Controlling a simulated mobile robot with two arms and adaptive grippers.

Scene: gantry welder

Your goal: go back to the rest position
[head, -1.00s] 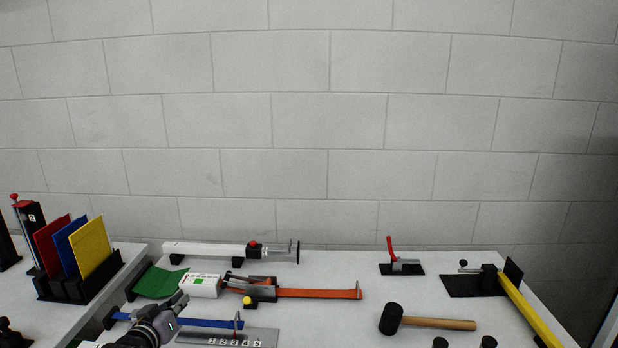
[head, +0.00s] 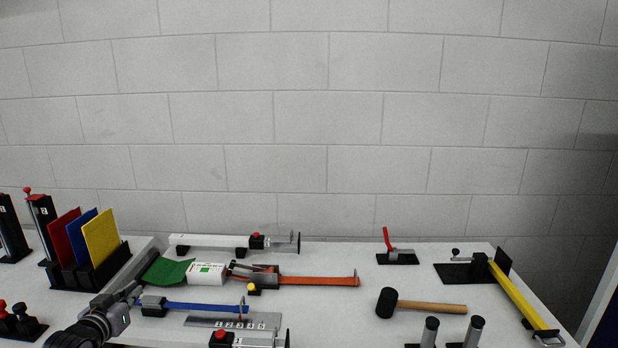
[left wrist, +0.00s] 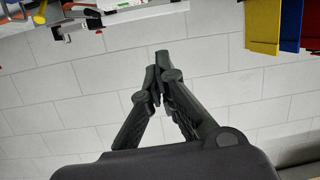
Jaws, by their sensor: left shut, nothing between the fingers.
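My left gripper (head: 128,290) comes in from the lower left of the head view, over the table edge beside the blue strap (head: 205,307). In the left wrist view its fingers (left wrist: 158,75) are together and hold nothing. The wall fills most of the background there, with the bench things at the top of the picture. My right gripper is in neither view.
The bench holds a rubber mallet (head: 430,306), a red-handled clamp (head: 397,256), an orange strap (head: 315,280), a yellow bar (head: 515,295) and a green cloth (head: 167,271). Red, blue and yellow plates (head: 101,243) stand in a black rack at the left. A block wall (head: 330,120) stands behind.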

